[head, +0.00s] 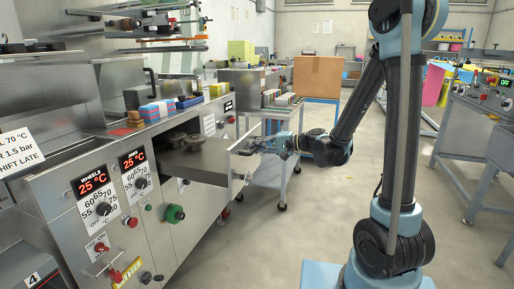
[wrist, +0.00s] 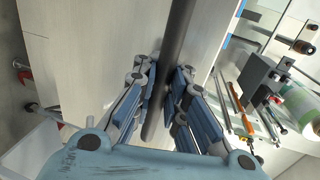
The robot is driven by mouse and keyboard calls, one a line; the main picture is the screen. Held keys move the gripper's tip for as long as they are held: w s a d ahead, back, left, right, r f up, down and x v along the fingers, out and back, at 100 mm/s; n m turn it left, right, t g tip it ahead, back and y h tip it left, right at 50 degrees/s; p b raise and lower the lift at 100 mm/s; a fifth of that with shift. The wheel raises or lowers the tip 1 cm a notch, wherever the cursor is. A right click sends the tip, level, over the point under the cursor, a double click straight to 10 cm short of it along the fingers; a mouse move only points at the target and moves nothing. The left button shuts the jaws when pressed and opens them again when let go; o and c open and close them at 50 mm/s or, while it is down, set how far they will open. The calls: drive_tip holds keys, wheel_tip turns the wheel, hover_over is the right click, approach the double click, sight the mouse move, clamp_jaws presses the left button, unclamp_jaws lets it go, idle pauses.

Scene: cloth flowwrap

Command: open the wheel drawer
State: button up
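The wheel drawer (head: 205,160) stands pulled out of the steel cabinet in the head view, with its dark interior showing. Round dark parts (head: 193,143) lie in or at the back of it. Its pale front panel (head: 238,172) faces my arm. My gripper (head: 262,146) is at the top of that front panel. In the wrist view, the dark bar handle (wrist: 180,35) runs between the two blue-padded fingers of my gripper (wrist: 165,88). The fingers close in on the bar from both sides and appear to touch it. The handle is mostly hidden in the head view.
The steel machine (head: 150,195) beside the drawer carries dials, buttons and a green knob (head: 174,213). A wheeled cart (head: 280,180) stands behind the drawer front. A cardboard box (head: 317,76) is farther back. The floor (head: 270,245) in front of the drawer is clear.

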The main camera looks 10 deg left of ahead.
drive_tip(key=o, duration=0.4)
drive_tip(key=v, duration=1.2)
drive_tip(key=shift+w+f, duration=0.1)
drive_tip(key=s+d+f+h, duration=0.4)
drive_tip(key=s+d+h, duration=0.1)
drive_tip(key=d, duration=0.5)
drive_tip(key=s+d+f+n+h, duration=0.1)
drive_tip(key=s+d+f+h, duration=0.3)
drive_tip(key=s+d, duration=0.4)
drive_tip(key=s+d+f+h, duration=0.4)
drive_tip(key=s+d+h, duration=0.2)
drive_tip(key=d, duration=0.6)
drive_tip(key=shift+s+d+f+t+h, duration=0.15)
drive_tip(key=shift+s+d+t+h, duration=0.2)
drive_tip(key=shift+s, duration=0.3)
